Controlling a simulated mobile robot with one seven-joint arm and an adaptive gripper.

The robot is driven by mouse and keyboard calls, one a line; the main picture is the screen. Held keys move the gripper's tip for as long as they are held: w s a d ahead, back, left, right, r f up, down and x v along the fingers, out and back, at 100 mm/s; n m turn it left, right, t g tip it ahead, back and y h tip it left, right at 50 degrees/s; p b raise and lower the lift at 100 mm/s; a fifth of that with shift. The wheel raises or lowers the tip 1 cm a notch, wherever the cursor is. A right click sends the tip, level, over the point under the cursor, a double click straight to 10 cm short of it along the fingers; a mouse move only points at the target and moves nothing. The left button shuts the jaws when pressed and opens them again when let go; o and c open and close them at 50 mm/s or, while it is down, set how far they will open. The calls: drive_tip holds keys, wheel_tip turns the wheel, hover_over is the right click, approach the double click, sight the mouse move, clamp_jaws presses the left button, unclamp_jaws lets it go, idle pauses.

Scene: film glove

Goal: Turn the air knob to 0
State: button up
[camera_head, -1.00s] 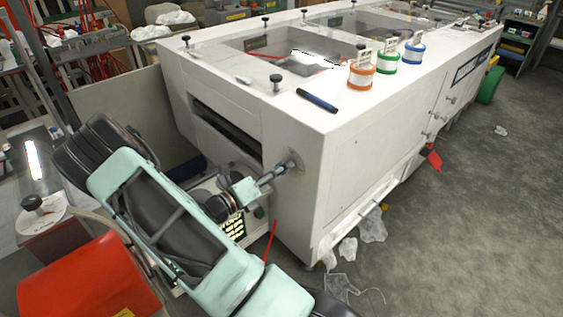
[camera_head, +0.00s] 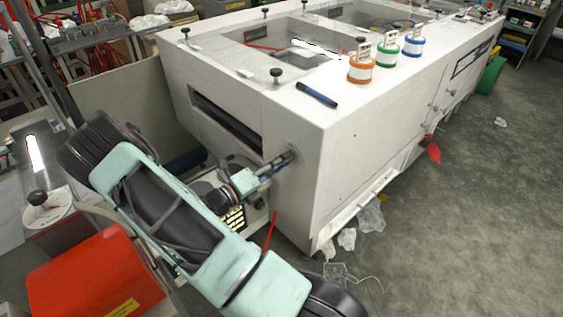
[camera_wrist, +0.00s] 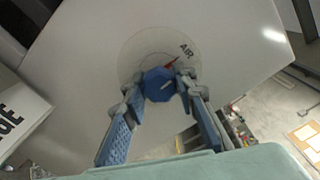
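The air knob (camera_wrist: 160,85) is blue and faceted, with a short white line on its face. It sits on a pale round dial (camera_wrist: 132,52) marked AIR, and a red pointer (camera_wrist: 171,63) shows just above it to the right. In the wrist view my gripper (camera_wrist: 159,88) has one finger on each side of the knob, and the fingertips appear to press on it. In the head view my gripper (camera_head: 278,163) reaches the front corner of the white machine (camera_head: 300,205); the knob is hidden there behind the fingers. No zero mark is readable.
Orange, green and blue spools (camera_head: 388,55) and a dark blue marker (camera_head: 317,94) lie on the machine top. A red box (camera_head: 95,275) stands at lower left beside my arm. Crumpled clear film (camera_head: 370,215) lies on the floor, which is open to the right.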

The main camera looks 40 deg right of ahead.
drive_tip(key=o, duration=0.5)
drive_tip(key=a, duration=0.8)
drive_tip(key=s+a, duration=0.1)
drive_tip(key=a, duration=0.3)
drive_tip(key=shift+r, duration=0.1)
